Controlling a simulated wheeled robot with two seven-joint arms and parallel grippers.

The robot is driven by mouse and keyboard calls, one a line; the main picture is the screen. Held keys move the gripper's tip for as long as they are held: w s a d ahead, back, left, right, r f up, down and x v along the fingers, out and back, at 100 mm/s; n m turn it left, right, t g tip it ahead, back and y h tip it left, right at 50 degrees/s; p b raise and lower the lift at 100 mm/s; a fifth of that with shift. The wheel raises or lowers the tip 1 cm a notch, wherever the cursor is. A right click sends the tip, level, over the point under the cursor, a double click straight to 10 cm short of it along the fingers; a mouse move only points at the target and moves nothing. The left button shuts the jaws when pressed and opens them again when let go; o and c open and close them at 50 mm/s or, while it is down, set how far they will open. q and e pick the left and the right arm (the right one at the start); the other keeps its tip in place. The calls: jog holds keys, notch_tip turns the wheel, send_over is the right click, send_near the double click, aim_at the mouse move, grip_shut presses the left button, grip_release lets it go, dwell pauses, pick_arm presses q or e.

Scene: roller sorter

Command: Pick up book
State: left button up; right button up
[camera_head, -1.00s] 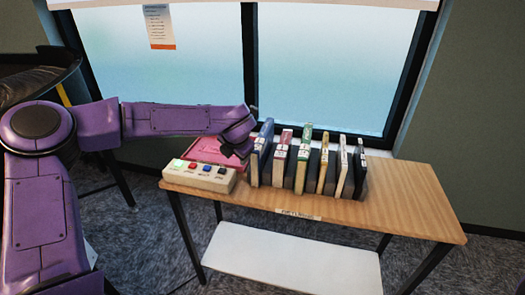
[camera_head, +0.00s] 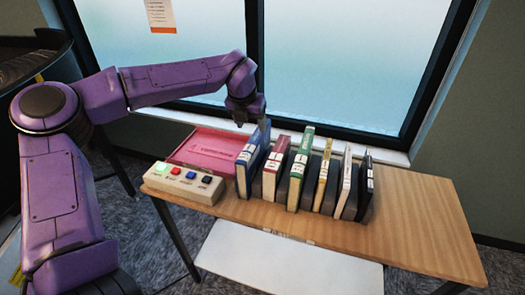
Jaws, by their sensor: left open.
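Several upright books stand in a row on the wooden table (camera_head: 425,215). From left to right they are a blue book (camera_head: 251,163), a red book (camera_head: 275,168), a green book (camera_head: 300,172), a yellow book (camera_head: 324,180), a white book (camera_head: 344,184) and a black book (camera_head: 364,188). Dark dividers stand between them. My left gripper (camera_head: 249,121) is open and points down at the top of the blue book, near its back end. Its fingers are small and dark, so I cannot tell whether they touch the book. My right gripper is out of view.
A pink-red tray (camera_head: 212,150) lies left of the books. A window (camera_head: 335,60) is close behind. The table's right end is clear.

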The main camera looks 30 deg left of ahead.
aim_at(254, 139)
pick_arm(q)
jog(key=p+x, duration=0.1)
jog(key=x, duration=0.2)
jog(key=p+x, duration=0.1)
jog(key=x, duration=0.2)
jog(key=s+d+p+x, duration=0.1)
jog(key=x, duration=0.1)
jog(key=shift+f, duration=0.65)
jog(key=shift+w+a+f, duration=0.1)
jog(key=shift+a+f, duration=0.05)
jog(key=shift+f, duration=0.15)
grip_shut()
jog(key=shift+r, duration=0.15)
